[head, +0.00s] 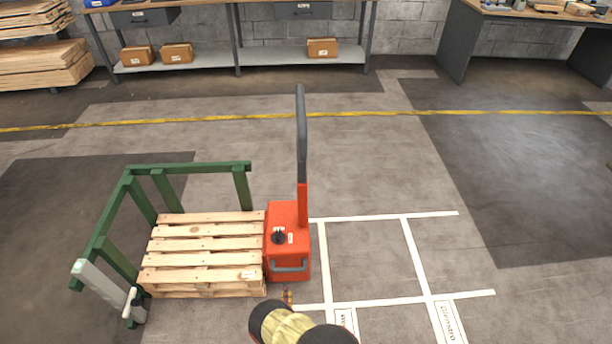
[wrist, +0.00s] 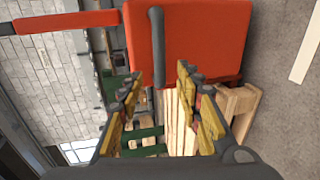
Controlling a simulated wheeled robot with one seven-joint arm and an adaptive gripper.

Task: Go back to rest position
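My gripper (wrist: 160,73) is open, with its yellow-padded fingers apart and nothing held between them in the wrist view. In the head view only a small part of it (head: 287,296) shows, just below the red pallet truck (head: 286,214). The truck's red body (wrist: 203,40) fills the top middle of the wrist view. Its grey grab bar (wrist: 157,40) points down toward the gap between my fingertips; I cannot tell whether they touch. The same bar (head: 290,266) shows low on the truck in the head view. The truck's dark tiller (head: 301,125) stands upright.
A wooden pallet (head: 205,247) lies left of the truck, inside a green frame (head: 190,168) with a grey post (head: 100,290). White floor lines (head: 385,217) mark bays to the right. A yellow floor line (head: 390,113) and workbenches (head: 240,60) lie behind. The right floor is clear.

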